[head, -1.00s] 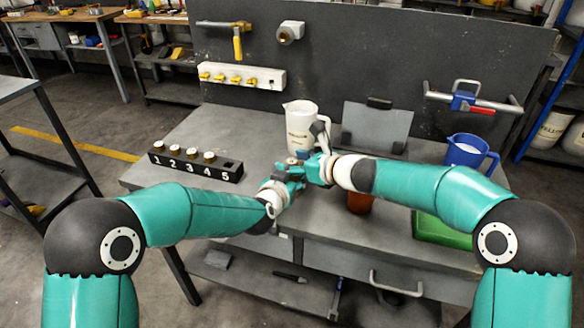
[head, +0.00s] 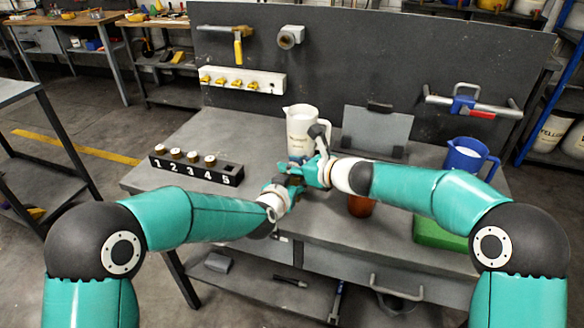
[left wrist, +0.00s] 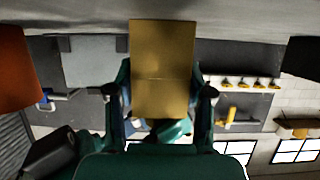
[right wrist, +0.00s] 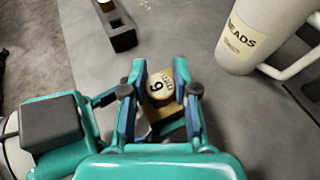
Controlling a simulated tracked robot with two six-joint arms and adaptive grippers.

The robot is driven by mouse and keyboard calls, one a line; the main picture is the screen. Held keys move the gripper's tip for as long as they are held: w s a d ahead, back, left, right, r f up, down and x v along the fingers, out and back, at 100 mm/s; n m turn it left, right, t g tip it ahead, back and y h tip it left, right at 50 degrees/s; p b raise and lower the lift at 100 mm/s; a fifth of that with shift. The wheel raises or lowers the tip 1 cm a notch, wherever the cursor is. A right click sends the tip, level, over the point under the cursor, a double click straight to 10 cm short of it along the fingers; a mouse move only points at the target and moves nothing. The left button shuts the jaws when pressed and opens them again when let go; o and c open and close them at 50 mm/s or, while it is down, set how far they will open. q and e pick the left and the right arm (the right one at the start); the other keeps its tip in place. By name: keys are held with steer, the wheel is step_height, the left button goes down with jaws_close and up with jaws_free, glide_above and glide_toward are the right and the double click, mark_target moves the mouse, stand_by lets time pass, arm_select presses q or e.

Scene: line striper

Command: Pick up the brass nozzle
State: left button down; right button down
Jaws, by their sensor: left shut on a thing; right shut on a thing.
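The brass nozzle (left wrist: 162,75) fills the space between the fingers of my left gripper (left wrist: 162,95) in the left wrist view. In the right wrist view, its round pale cap (right wrist: 160,87) with a dark digit, a 6 or a 9, sits between the fingers of my right gripper (right wrist: 160,98). Both grippers are shut on the nozzle. In the head view, my left gripper (head: 287,184) and right gripper (head: 314,172) meet above the bench's front part, hiding most of the nozzle.
A black numbered rack (head: 196,168) holds several capped nozzles at the left; slot 5 looks empty. A white pitcher (head: 300,130) stands close behind the grippers. A blue pitcher (head: 468,157), a green box (head: 438,234) and a red-brown container (head: 361,206) are to the right.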

mark_target(293, 164)
arm_select(q)
steer(key=shift+w, duration=0.1)
arm_select(e)
steer(key=shift+w+d+r, duration=0.1)
steer(key=shift+r, duration=4.7)
arm_select(q)
steer(key=shift+c, duration=1.8)
jaws_free()
steer(key=v, duration=1.2)
